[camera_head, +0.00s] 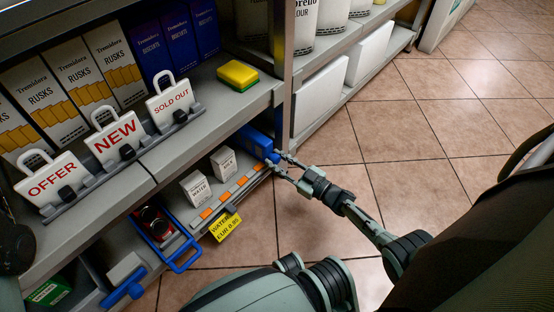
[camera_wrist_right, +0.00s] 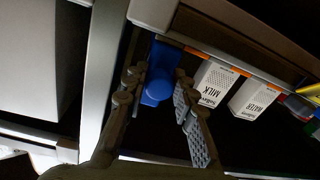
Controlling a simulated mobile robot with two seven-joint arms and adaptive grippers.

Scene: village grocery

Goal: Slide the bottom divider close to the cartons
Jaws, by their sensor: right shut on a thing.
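The blue bottom divider (camera_head: 258,142) stands near the right end of the low shelf, partly hidden under the shelf above. My right gripper (camera_head: 281,165) is at its front end and shut on it; in the right wrist view the fingers lie on both sides of the rounded blue front (camera_wrist_right: 156,88). Two white cartons stand on the same shelf, milk (camera_head: 223,162) nearer the divider and water (camera_head: 195,187) beyond it. The wrist view shows the milk (camera_wrist_right: 212,82) and water (camera_wrist_right: 253,100) cartons apart from the divider. My left gripper is not in view.
The upper shelf bears rusks and biscuits boxes (camera_head: 87,74), a sign rail (camera_head: 125,157) and a yellow-green sponge (camera_head: 238,75). Tiled floor (camera_head: 410,130) is open at right.

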